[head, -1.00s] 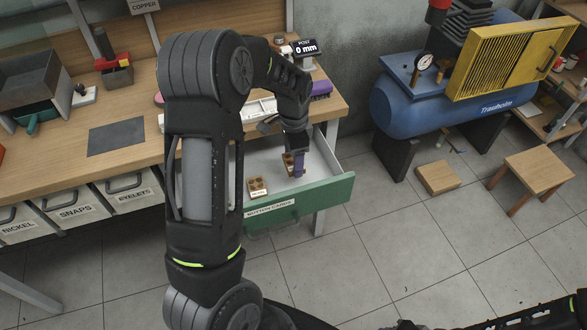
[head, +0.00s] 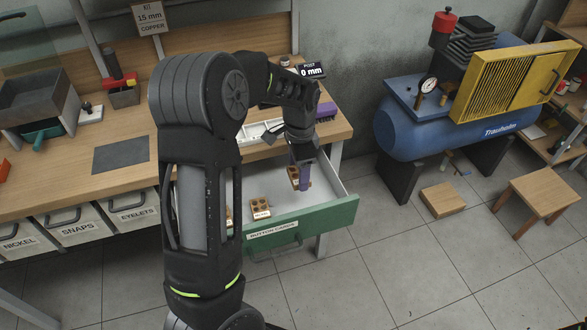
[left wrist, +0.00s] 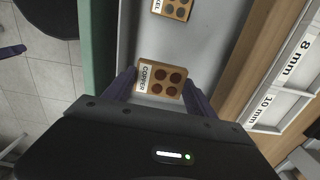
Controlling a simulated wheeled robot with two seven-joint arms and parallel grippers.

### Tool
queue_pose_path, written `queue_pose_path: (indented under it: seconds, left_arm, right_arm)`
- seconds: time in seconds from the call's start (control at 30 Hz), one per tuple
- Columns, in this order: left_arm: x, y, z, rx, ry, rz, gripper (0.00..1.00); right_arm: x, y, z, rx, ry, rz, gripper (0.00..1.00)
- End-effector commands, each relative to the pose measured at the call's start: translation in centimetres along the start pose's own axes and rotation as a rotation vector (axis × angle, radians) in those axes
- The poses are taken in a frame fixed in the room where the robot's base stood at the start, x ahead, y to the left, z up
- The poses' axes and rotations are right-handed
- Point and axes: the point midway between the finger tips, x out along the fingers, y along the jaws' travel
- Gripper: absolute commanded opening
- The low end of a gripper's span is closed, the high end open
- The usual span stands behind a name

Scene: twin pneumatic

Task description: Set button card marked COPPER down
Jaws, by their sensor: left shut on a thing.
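The button card marked COPPER (left wrist: 160,78) is a small tan card with dark brown buttons and a white label. It sits between the two purple fingers of my left gripper (left wrist: 160,85), which is shut on it. In the head view my left gripper (head: 300,174) holds the card (head: 293,174) over the right part of the open drawer (head: 318,217), labelled BUTTON CARDS. I cannot tell the exact gap between card and drawer floor. Another button card (head: 260,208) lies in the drawer to the left; a card also shows at the top of the wrist view (left wrist: 172,9). My right gripper is out of view.
A further card (head: 229,215) is partly hidden behind my left arm. The workbench (head: 60,185) with a dark mat (head: 121,155) and a white divided tray (head: 262,132) stands behind the drawer. A blue compressor (head: 450,130) stands at the right. The drawer floor around the held card looks clear.

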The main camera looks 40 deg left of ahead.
Motion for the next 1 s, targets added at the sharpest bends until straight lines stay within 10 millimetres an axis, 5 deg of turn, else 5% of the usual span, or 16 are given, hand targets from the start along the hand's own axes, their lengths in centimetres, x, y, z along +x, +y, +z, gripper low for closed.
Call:
queue_pose_path:
  seconds: [0.17, 0.5, 0.67, 1.0]
  left_arm:
    - [-1.0, 1.9, -3.2, -0.111, 0.004, 0.002, 0.25]
    - [-4.6, 9.8, -11.9, -0.535, 0.002, 0.001, 0.25]
    - [-5.3, 11.4, -13.2, -0.631, 0.0, -0.001, 0.25]
    - [-5.3, 11.5, -13.2, -0.64, 0.0, 0.0, 0.25]
  right_arm:
    - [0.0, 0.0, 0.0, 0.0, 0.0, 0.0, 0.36]
    - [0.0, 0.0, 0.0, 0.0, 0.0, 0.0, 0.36]
    - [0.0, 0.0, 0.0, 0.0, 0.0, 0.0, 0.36]
    - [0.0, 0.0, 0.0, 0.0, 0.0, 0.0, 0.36]
